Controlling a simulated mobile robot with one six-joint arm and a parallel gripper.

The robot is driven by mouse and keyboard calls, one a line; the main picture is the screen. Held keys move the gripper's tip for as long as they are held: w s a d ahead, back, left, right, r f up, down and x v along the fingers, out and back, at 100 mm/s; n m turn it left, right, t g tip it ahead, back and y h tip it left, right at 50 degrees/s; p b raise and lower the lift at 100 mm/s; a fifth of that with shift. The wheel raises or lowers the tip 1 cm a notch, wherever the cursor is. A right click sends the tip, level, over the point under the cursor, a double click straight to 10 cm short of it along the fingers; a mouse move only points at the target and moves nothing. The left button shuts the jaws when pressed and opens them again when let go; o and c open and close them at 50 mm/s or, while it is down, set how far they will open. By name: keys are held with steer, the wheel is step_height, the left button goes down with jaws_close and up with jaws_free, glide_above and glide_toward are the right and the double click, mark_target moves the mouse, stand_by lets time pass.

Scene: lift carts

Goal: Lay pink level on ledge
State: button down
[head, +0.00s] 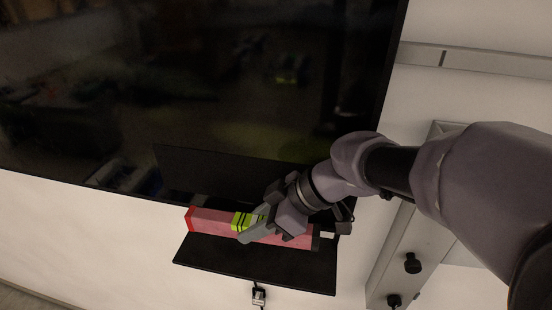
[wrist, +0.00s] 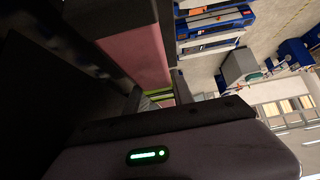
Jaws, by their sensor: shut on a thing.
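The pink level (head: 210,221) is a long bar with a red end and a yellow-green band near its middle. In the head view it lies lengthwise over the black ledge (head: 255,263), below the screen. I cannot tell whether its underside touches the ledge. My gripper (head: 260,224) is shut on the level near the green band, and its fingers hide part of the bar. The wrist view shows the level's pink body (wrist: 138,55) and green band close up, partly covered by the gripper.
A large dark screen (head: 200,80) fills the wall behind and above the ledge. A small socket with a cable (head: 258,296) hangs below the ledge. A grey rail with black knobs (head: 400,250) stands right of it. The wrist view shows blue shelving (wrist: 212,30) farther off.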

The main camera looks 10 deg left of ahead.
steer(key=shift+w+a+f, duration=0.1)
steer(key=shift+w+f, duration=0.05)
steer(key=shift+s+f, duration=0.2)
steer(key=shift+f, duration=0.1)
step_height(320, 180, down, 6)
steer(key=shift+w+f+b, duration=0.1)
steer(key=shift+w+b, duration=0.05)
steer(key=shift+b, duration=1)
steer(key=shift+f, duration=0.45)
steer(key=shift+f, duration=0.35)
steer(key=c, duration=1)
jaws_free()
